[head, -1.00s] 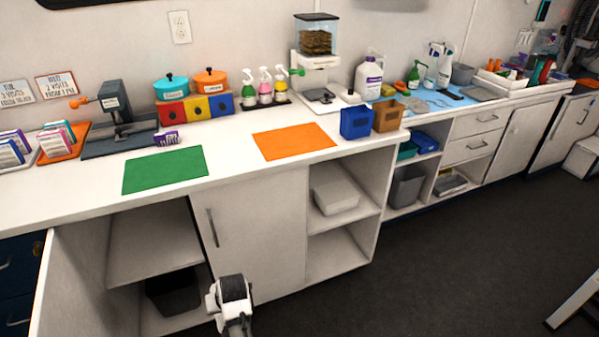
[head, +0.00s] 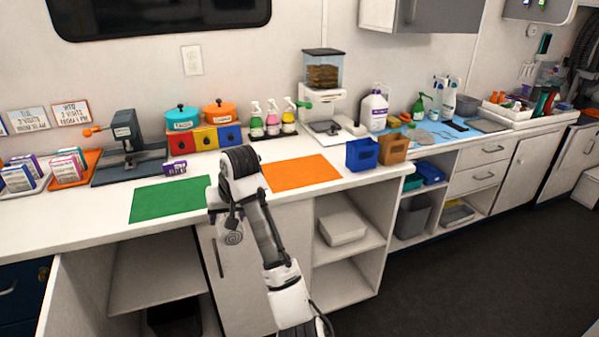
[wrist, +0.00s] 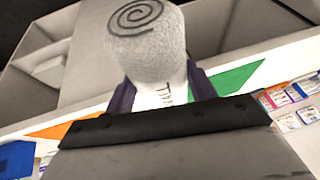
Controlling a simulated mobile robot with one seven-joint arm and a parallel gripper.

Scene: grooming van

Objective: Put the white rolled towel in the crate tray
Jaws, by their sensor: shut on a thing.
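The white rolled towel (wrist: 150,60), with a dark spiral on its end, is held between the two fingers of my gripper (wrist: 160,92) in the wrist view. In the head view my gripper (head: 229,213) hangs in front of the counter's front edge, and the towel's spiral end (head: 233,238) shows just below it, in front of the cupboard door. My arm partly hides the towel there. I cannot tell for sure which container is the crate tray; a pale shallow box (head: 342,226) sits on the open shelf to the right.
On the counter lie a green mat (head: 168,199) and an orange mat (head: 301,172), both bare. A blue bin (head: 361,154) and a brown bin (head: 393,149) stand to the right. A cluttered white tray (head: 513,113) is at far right. A dark bin (head: 175,320) is in the lower left cupboard.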

